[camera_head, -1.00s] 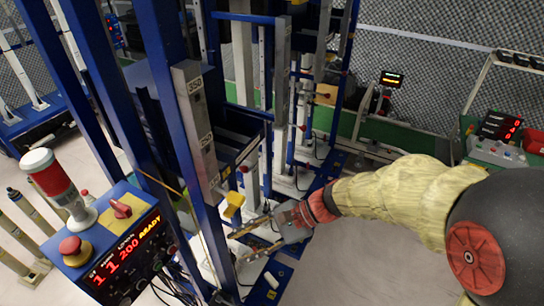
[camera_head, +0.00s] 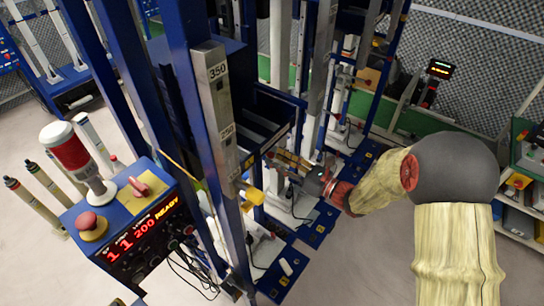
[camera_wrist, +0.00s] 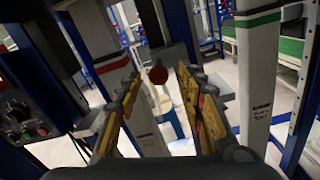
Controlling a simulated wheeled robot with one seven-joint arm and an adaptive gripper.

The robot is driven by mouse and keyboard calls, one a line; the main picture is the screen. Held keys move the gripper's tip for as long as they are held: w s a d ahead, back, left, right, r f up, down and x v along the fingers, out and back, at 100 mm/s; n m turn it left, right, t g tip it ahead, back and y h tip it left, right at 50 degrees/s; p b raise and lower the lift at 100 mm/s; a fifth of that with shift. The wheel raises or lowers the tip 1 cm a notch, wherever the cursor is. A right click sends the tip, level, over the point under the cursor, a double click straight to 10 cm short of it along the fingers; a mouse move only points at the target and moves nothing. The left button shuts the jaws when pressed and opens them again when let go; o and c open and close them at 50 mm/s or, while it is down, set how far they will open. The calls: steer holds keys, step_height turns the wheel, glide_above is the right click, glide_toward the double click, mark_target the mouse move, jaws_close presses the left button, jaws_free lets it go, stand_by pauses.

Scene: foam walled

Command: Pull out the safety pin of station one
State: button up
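A round red knob (camera_wrist: 158,74), which looks like the pin's head, sits in front of a dark block in the wrist view. It appears between my gripper's two fingers, beyond or near their tips; I cannot tell whether they touch it. My gripper (camera_wrist: 158,95) is open, its yellow-padded fingers well apart with nothing held. In the head view my gripper (camera_head: 280,163) reaches left into the blue frame, behind the silver upright (camera_head: 218,110) marked 350. A yellow handle (camera_head: 251,194) juts from that upright's lower end. The control box (camera_head: 128,240) reads 1 1 200 READY.
The box carries a red-and-white beacon (camera_head: 78,158), a red button (camera_head: 90,223) and a red switch (camera_head: 139,186). Blue posts and pale columns stand close around my gripper. In the wrist view a white column (camera_wrist: 258,80) stands at right. Bare floor lies right of the frame.

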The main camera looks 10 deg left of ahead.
mark_target(273, 157)
steer(key=shift+x, duration=1.6)
steer(key=shift+c, duration=0.6)
jaws_close()
